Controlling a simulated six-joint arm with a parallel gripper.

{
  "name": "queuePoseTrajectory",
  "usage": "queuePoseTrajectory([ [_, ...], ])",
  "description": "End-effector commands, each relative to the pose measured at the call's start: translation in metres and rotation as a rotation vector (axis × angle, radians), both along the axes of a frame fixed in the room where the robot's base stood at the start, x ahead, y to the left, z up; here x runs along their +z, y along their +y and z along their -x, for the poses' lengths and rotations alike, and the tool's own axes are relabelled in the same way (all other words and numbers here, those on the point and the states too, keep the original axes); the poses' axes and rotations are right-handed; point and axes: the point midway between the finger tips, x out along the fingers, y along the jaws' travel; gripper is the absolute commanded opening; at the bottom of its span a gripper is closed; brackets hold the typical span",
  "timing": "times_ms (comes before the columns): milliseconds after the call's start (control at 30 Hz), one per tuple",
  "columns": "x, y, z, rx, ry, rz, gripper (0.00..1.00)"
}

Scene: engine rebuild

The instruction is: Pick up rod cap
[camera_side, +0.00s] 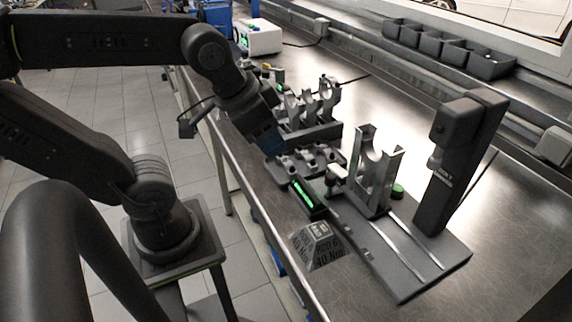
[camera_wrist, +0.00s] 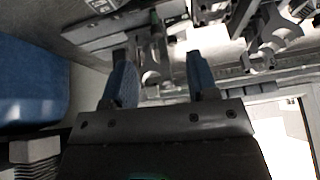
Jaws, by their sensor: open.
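Small grey metal parts (camera_side: 309,155), which look like rod caps, sit in a row on a dark tray (camera_side: 297,178) on the steel bench. I cannot tell which one is the rod cap meant. My gripper (camera_side: 270,146) is low above the left end of this tray, pointing down. In the wrist view, my gripper (camera_wrist: 160,66) is open, with one blue-padded finger on each side. A grey part with a rounded cutout (camera_wrist: 151,77) shows between the fingers. No part is clearly held. Whether the fingers touch it is unclear.
Behind the tray stands a rack of upright curved holders (camera_side: 312,103). To the right are a silver fixture (camera_side: 375,170) and a tall black press column (camera_side: 462,165). A green-lit display (camera_side: 309,196) and a grey block with lettering (camera_side: 317,246) are near the front edge.

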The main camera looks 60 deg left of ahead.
Motion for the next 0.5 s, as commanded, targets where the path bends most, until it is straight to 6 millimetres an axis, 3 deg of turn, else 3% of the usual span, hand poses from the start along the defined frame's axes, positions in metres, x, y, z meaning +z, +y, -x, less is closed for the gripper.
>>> queuePoseTrajectory([
  [167,-0.004,0.019,-0.027,-0.29,0.123,-0.179,0.53],
  [500,-0.031,0.071,-0.082,-1.059,0.407,-0.425,0.53],
])
